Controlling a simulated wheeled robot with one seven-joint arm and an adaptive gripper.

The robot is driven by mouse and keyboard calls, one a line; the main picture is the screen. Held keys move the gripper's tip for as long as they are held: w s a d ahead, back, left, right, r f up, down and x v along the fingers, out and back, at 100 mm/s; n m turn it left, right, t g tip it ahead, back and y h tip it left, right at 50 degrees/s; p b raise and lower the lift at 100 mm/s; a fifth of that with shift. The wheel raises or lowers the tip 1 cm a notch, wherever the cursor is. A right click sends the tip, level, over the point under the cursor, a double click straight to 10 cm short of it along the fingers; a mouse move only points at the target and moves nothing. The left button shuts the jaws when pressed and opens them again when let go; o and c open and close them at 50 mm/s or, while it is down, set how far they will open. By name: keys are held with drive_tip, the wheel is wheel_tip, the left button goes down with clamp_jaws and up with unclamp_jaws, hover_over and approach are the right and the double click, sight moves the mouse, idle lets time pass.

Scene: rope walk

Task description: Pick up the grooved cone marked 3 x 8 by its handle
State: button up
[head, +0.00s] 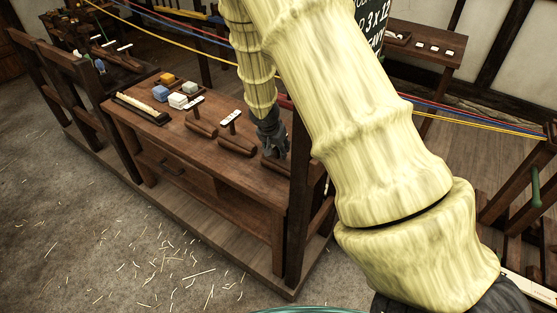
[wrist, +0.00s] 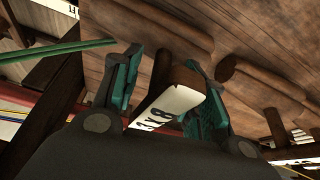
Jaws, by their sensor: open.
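The grooved cone (wrist: 150,28) is dark wood and lies on the bench top in the wrist view. Its dark handle (wrist: 180,78) stands between my fingers. A white tag (wrist: 168,108) reading "3 x 8" is fixed to the handle. My gripper (wrist: 166,68) is open, with one green-padded finger on each side of the handle. I cannot tell whether either pad touches it. In the head view my gripper (head: 273,143) points down at the right end of the bench and hides most of this cone (head: 275,166).
Two similar tagged cones, a middle one (head: 237,146) and a left one (head: 201,127), lie left of my gripper on the bench (head: 165,140). Coloured blocks (head: 178,101) and a tray (head: 140,107) stand farther left. A dark post (head: 298,215) rises close on the right. Coloured ropes (head: 450,115) run behind.

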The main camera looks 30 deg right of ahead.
drive_tip(key=shift+f, duration=0.15)
clamp_jaws()
idle(0.4)
